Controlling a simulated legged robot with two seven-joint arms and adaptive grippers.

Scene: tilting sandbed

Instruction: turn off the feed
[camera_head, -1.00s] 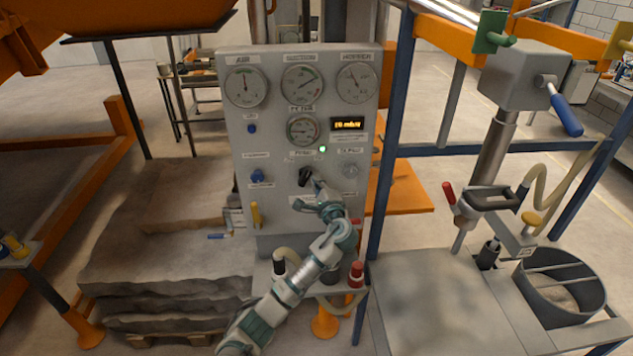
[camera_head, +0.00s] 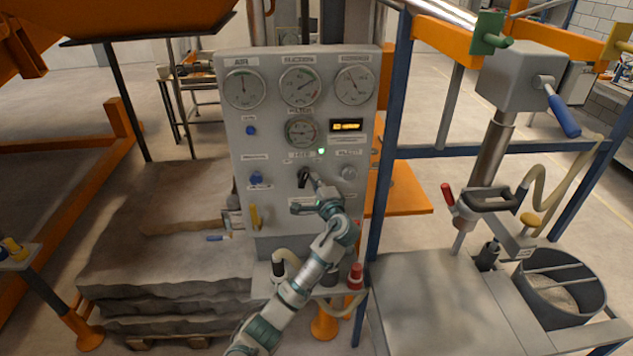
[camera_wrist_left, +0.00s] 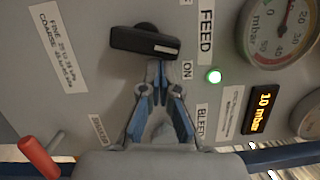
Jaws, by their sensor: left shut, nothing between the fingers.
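The grey control panel (camera_head: 240,170) stands upright ahead of me. Its black feed knob (camera_head: 304,177) sits low in the middle of the panel, under a lit green lamp (camera_head: 321,151). In the left wrist view the black knob (camera_wrist_left: 145,42) lies nearly crosswise beside the FEED label (camera_wrist_left: 206,30) and the ON label (camera_wrist_left: 187,70). The green lamp (camera_wrist_left: 214,76) glows there too. My left gripper (camera_wrist_left: 158,66) is shut and empty, its blue-grey fingertips close below the knob's bar. I cannot tell whether they touch it. My right gripper is not in view.
A small display (camera_head: 347,125) and round gauges are above the knob. A blue knob (camera_head: 257,178) and a yellow lever (camera_head: 254,216) are to its left, a grey knob (camera_head: 348,172) to its right. A blue frame post (camera_head: 385,150) stands right of the panel.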

